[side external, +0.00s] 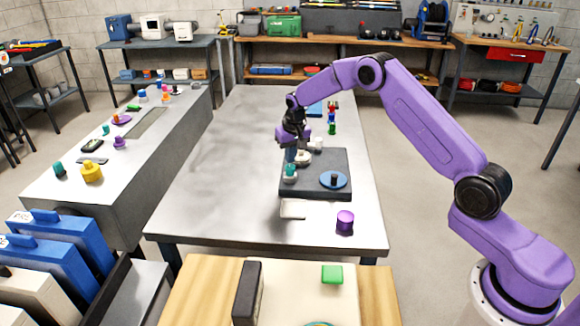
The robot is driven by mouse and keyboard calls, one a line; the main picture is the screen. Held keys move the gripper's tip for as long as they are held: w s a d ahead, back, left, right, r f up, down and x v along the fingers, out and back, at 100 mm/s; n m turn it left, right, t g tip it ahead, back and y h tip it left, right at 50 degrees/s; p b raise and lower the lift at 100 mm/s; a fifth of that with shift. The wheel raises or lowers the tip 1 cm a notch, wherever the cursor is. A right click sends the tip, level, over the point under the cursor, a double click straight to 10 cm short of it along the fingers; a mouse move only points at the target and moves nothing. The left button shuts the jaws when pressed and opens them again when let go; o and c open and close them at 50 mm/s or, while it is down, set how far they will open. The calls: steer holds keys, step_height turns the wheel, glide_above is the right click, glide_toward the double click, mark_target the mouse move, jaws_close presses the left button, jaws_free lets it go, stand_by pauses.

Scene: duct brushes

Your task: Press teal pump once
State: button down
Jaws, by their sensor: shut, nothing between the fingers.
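A small teal-topped piece with a pale base, which looks like the teal pump (290,172), stands at the left side of a dark board (315,188) on the grey table. My gripper (291,157) is shut and empty.
The board also holds a blue disc (333,180) with a dark knob and white round pieces (303,157). A purple cylinder (345,220) and a pale flat tray (293,209) are in front. Small coloured items (332,118) stand behind. The table's left half is clear.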

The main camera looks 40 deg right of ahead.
steer(key=shift+s+x, duration=0.25)
steer(key=shift+x, duration=1)
steer(key=shift+f, duration=0.1)
steer(key=shift+v, duration=0.75)
steer(key=shift+w, duration=0.15)
steer(key=shift+w+v, duration=0.2)
steer(key=shift+v, duration=0.8)
steer(key=shift+w+v, duration=0.2)
steer(key=shift+v, duration=0.8)
steer(key=shift+w+v, duration=0.25)
steer(key=shift+v, duration=0.75)
steer(key=shift+d, duration=0.15)
